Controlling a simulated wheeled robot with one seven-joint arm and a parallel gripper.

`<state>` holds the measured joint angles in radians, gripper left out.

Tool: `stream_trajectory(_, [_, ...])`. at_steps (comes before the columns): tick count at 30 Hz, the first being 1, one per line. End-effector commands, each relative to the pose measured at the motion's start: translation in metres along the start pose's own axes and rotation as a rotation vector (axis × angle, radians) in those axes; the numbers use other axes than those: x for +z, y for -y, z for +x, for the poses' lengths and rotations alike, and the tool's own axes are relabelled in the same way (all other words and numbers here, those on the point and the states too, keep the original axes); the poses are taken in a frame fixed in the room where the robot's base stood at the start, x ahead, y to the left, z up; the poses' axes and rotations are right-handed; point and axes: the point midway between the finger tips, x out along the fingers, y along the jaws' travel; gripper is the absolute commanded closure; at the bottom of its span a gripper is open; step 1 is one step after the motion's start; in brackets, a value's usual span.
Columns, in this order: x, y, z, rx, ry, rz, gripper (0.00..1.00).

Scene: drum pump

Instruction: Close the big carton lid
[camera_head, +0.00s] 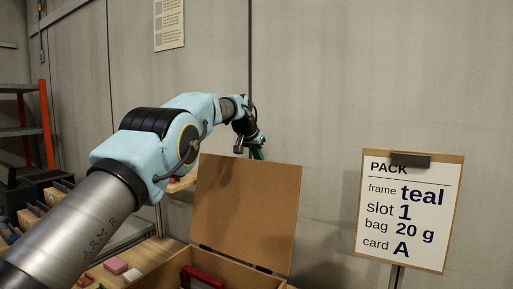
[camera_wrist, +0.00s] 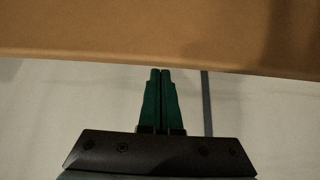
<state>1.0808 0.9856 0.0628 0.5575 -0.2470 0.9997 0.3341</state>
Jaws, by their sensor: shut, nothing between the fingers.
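The big carton (camera_head: 225,272) stands on the table at the bottom of the head view, with a red frame-like part (camera_head: 203,277) partly visible inside. Its brown lid (camera_head: 245,213) stands up from the far side, open. My gripper (camera_head: 258,154) is at the lid's top edge, at or just behind it; contact cannot be made out. In the wrist view the lid (camera_wrist: 160,35) fills the top, and the green fingers of my gripper (camera_wrist: 160,72) are together with their tips at the lid's edge. Nothing shows between them.
A sign board (camera_head: 410,210) reading "PACK" stands on a post to the right. A pink block (camera_head: 115,265) and small items lie on the table left of the carton. Bins (camera_head: 35,213) and a shelf rack (camera_head: 45,130) are at left. A grey wall (camera_head: 330,90) stands behind.

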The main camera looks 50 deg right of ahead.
Motion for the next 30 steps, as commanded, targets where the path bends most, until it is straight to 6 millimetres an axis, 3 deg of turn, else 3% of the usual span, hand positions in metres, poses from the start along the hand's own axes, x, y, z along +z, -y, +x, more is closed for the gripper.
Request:
stream_trajectory(3, [-0.001, 0.0, 0.015, 0.001, 0.003, 0.0, 1.0])
stream_trajectory(21, [0.028, 0.0, -0.009, 0.002, 0.002, 0.0, 1.0])
stream_trajectory(30, [0.032, 0.0, -0.011, 0.002, 0.001, 0.0, 1.0])
